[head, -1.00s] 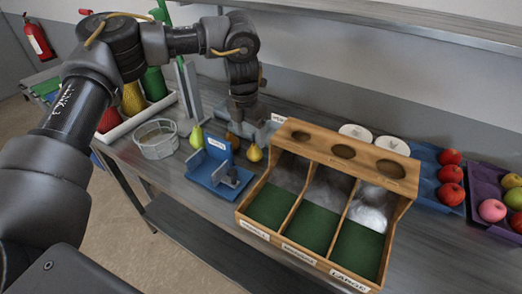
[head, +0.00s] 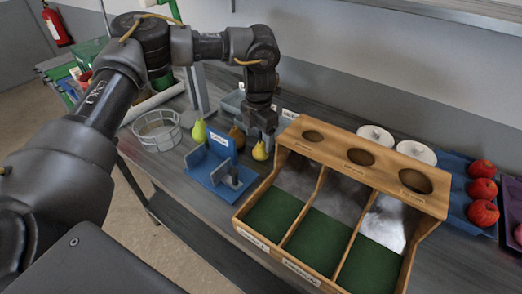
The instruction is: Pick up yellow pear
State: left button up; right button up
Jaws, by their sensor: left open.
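A yellow pear (head: 260,151) stands on the grey table just right of a blue fixture (head: 196,165). My left gripper (head: 264,136) points down at the pear, very close above or behind it, with its jaws open. The fingertips are small and dark, and I cannot tell whether they touch the pear. My right gripper is out of view.
A wooden sorting box (head: 290,138) with three green-floored bins stands close on the right. A round clear basket (head: 157,132) is at the left. Two white round lids (head: 416,152) and a blue tray (head: 456,205) of red apples lie behind and right.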

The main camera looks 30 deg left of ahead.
aim_at(260, 150)
pick_arm(q)
jog(key=shift+f, duration=0.15)
jog(key=shift+s+d+f, duration=0.1)
jog(key=shift+s+f, duration=0.05)
jog(key=shift+f, duration=0.05)
notch_tip(260, 150, down, 4)
jog(key=shift+d+r+p, duration=0.15)
jog(key=shift+p, duration=0.85)
jog(key=shift+f, duration=0.55)
jog(key=c, duration=1.1)
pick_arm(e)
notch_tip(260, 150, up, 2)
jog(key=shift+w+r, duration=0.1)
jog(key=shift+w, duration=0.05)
